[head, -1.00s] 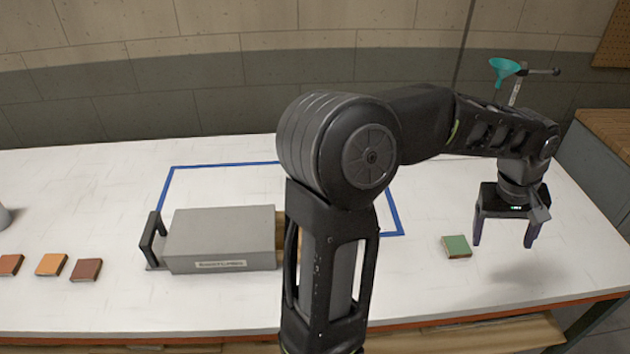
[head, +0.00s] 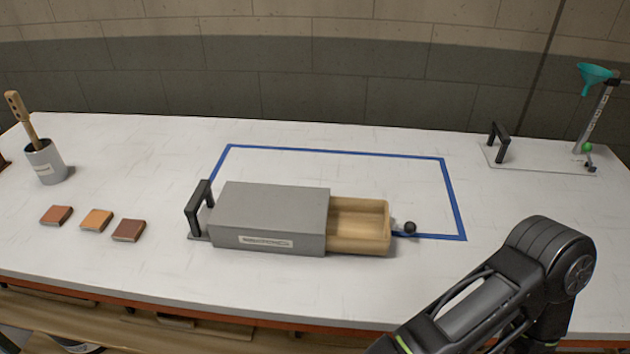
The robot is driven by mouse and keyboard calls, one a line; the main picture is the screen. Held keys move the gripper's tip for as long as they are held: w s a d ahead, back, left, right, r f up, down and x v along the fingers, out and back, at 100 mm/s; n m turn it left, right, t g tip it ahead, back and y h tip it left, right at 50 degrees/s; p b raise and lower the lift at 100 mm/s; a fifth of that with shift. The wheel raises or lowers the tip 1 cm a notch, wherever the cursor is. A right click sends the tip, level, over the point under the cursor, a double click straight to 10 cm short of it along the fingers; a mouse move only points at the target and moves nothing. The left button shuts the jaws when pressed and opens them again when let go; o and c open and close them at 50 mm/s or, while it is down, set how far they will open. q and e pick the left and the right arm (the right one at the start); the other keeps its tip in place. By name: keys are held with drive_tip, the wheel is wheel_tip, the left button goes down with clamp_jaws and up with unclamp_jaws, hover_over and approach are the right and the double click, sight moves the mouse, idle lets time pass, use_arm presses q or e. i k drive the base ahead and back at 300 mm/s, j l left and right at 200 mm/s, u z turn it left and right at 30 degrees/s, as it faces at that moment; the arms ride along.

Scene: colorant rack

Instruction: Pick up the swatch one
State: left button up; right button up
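Three small square swatches lie in a row on the left of the white table: a red-brown one (head: 56,215), an orange one (head: 96,220) and a dark brown one (head: 129,230). I cannot tell by any mark which is swatch one. One of my arms comes in at the lower right, with its elbow over the table's front right. Neither gripper is in view. The green swatch seen earlier on the right does not show now; my arm may hide it.
A grey box (head: 268,210) with a black handle stands mid-table, its wooden drawer (head: 360,222) pulled out right. Blue tape (head: 335,150) outlines an area behind it. A grey cup (head: 45,163) with a wooden tool stands left.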

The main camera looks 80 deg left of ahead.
sight(96, 220)
drive_tip(key=u, duration=0.5)
drive_tip(key=j+u, duration=0.1)
drive_tip(key=u, duration=0.4)
drive_tip(key=j+u, duration=0.1)
drive_tip(key=u, duration=0.4)
drive_tip(key=k+j+u, duration=0.1)
drive_tip(key=u, duration=0.9)
drive_tip(key=j+u, duration=0.1)
drive_tip(key=u, duration=0.85)
drive_tip(key=i+u, duration=0.1)
drive_tip(key=u, duration=0.4)
drive_tip(key=j+z, duration=0.1)
drive_tip(key=z, duration=0.3)
drive_tip(key=j+z, duration=0.15)
drive_tip(key=z, duration=0.3)
drive_tip(key=j+z, duration=0.15)
drive_tip(key=z, duration=0.25)
drive_tip(key=k+j+z, duration=0.2)
drive_tip(key=j, duration=0.15)
drive_tip(key=j+z, duration=0.25)
drive_tip(key=j, duration=0.15)
drive_tip(key=k+j+z, duration=0.4)
drive_tip(key=j, duration=0.2)
drive_tip(key=k+j, duration=0.15)
drive_tip(key=j, duration=0.15)
drive_tip(key=k+j, duration=0.15)
drive_tip(key=j, duration=0.2)
drive_tip(key=i, duration=0.2)
